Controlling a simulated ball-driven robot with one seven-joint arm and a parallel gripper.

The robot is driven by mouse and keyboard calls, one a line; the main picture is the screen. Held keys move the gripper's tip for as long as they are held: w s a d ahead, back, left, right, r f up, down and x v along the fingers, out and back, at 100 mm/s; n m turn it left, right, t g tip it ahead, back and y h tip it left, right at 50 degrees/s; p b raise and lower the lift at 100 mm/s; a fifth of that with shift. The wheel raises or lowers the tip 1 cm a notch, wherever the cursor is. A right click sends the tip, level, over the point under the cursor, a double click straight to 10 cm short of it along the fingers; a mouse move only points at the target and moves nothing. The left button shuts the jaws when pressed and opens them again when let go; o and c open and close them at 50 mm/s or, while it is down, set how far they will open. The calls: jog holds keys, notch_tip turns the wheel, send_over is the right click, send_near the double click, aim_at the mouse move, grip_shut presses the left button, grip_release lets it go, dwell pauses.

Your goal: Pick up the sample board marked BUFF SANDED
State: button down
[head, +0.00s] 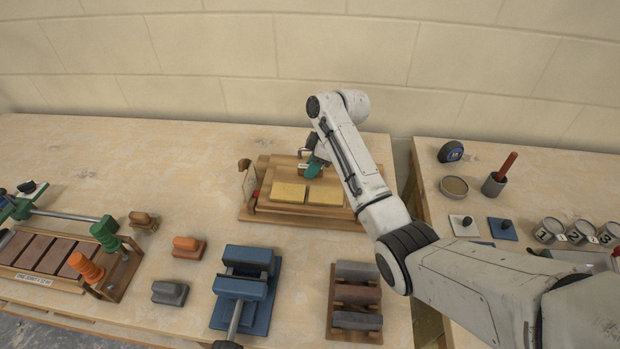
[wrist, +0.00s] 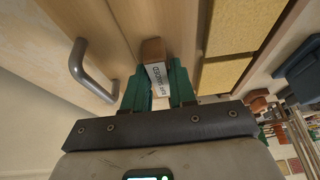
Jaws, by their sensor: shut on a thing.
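The sample board (head: 323,183) is a wooden board with two buff-yellow panels (head: 288,193). In the head view it sits on a wooden stand at the back of the bench. In the wrist view a small brown block (wrist: 153,50) with a white label (wrist: 159,80) stands at its edge; the lettering is upside down and partly hidden. My gripper (head: 312,167) has teal fingers and is at the back of the board. In the wrist view my gripper (wrist: 157,88) is shut with the labelled block between its fingers. Whether the board is lifted I cannot tell.
A grey bar handle (wrist: 90,72) is beside my fingers. A blue vise (head: 243,287), a rack of coloured bars (head: 356,297) and a brick rack (head: 45,255) stand in front. A second bench at right holds a tape measure (head: 450,152) and numbered cans (head: 582,229).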

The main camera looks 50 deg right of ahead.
jog(key=shift+r, duration=0.1)
jog(key=shift+r, duration=0.55)
jog(key=s+a+r+p, duration=0.3)
jog(key=s+r, duration=0.2)
jog(key=s, duration=0.1)
jog(key=s+a+r+p, duration=0.3)
jog(key=s+r+p, duration=0.1)
jog(key=s+r, duration=0.2)
jog(key=shift+s+a+r, duration=0.2)
jog(key=shift+a+r, duration=0.05)
jog(key=shift+r, duration=0.05)
